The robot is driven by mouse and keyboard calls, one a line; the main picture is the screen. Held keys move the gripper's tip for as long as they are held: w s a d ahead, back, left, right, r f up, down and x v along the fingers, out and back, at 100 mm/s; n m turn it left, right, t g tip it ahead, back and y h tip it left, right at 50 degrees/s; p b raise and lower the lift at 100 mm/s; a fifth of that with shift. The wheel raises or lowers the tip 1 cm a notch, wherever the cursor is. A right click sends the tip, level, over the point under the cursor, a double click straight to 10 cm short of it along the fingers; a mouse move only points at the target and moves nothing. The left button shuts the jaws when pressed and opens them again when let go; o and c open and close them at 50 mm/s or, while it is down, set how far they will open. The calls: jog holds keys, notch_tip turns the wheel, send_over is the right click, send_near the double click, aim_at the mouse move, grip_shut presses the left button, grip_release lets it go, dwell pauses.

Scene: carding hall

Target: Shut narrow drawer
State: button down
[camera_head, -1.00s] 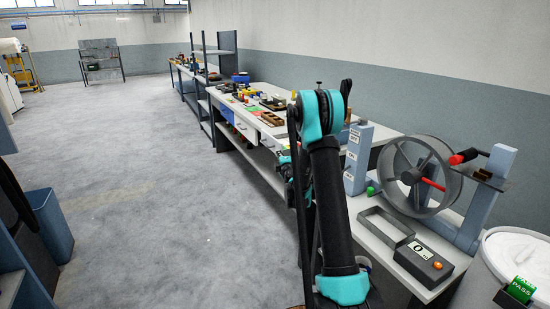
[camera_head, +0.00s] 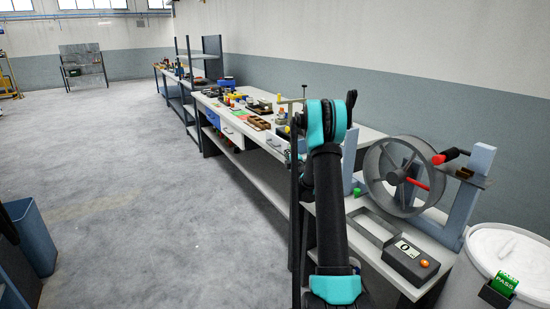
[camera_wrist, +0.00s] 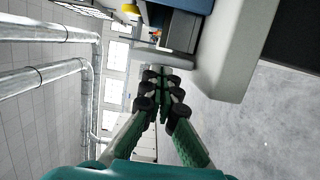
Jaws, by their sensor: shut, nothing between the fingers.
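In the head view, drawer fronts show under the long workbench (camera_head: 262,138): a blue one (camera_head: 211,116) and white ones (camera_head: 232,133) nearer to me. I cannot tell for sure which is the narrow drawer or how far any stands out. In the wrist view my gripper (camera_wrist: 160,82) is shut and empty, with its green fingers together. A pale bench edge (camera_wrist: 235,50) and a dark grey boxy part (camera_wrist: 181,30) lie just beyond and to the right of the fingertips. In the head view my arm hides the gripper.
A large grey wheel (camera_head: 395,175) on a stand, a grey tray frame (camera_head: 372,228) and a scale (camera_head: 412,258) occupy the near bench. A white drum (camera_head: 500,255) stands at right. A blue bin (camera_head: 32,240) stands at left. The floor (camera_head: 150,220) between is clear.

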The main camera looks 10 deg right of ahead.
aim_at(296, 151)
jog(key=d, duration=0.1)
jog(key=w+d, duration=0.1)
jog(key=d, duration=0.3)
jog(key=shift+w+d, duration=0.2)
jog(key=shift+w, duration=0.2)
